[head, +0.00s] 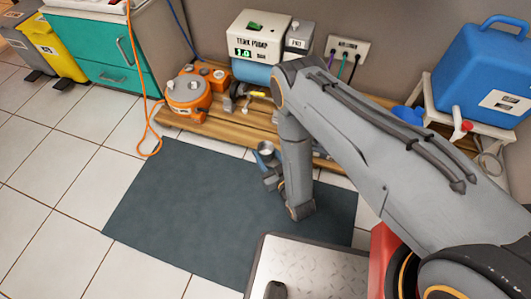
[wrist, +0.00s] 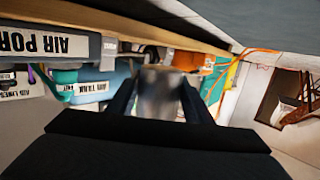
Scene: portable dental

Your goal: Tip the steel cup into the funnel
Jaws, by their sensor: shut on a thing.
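The steel cup (head: 266,148) is a small grey metal cup held above the dark mat, its round mouth showing towards the head camera. My gripper (head: 269,160) is shut on it. In the wrist view the cup (wrist: 159,94) is a blurred grey shape between the two dark fingers of my gripper (wrist: 160,100). What the cup holds cannot be seen. A blue, funnel-like piece (head: 408,114) shows at the right beside the stand, partly hidden by my arm. The cup is well to the left of it.
A low wooden pallet (head: 215,126) along the wall carries an orange pot-like unit (head: 188,92) and a tank pump (head: 259,42). A blue container (head: 483,72) stands on a white stand at right. An orange hose (head: 146,120) trails down left. The dark mat (head: 190,205) is clear.

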